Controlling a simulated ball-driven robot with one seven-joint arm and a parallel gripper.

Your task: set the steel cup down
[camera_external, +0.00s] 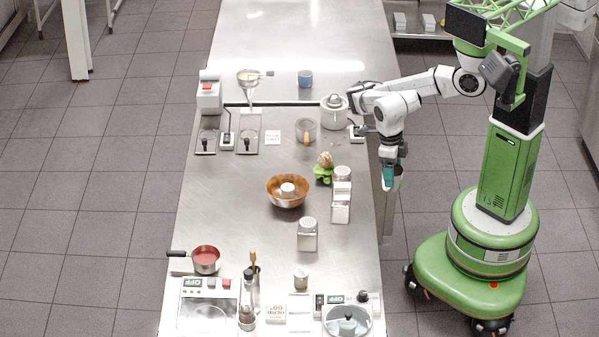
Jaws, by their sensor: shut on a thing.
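My gripper (390,173), with teal fingertips, points down at the right edge of the steel table (243,215). It is shut on the steel cup (397,179), which shows as a small grey shape, partly hidden by the fingers. The cup appears just beyond the table's right edge in the picture; its height relative to the tabletop is hard to tell.
A wooden bowl (288,192) and another shaker (307,236) stand further in. A bare strip runs along the table's right edge.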

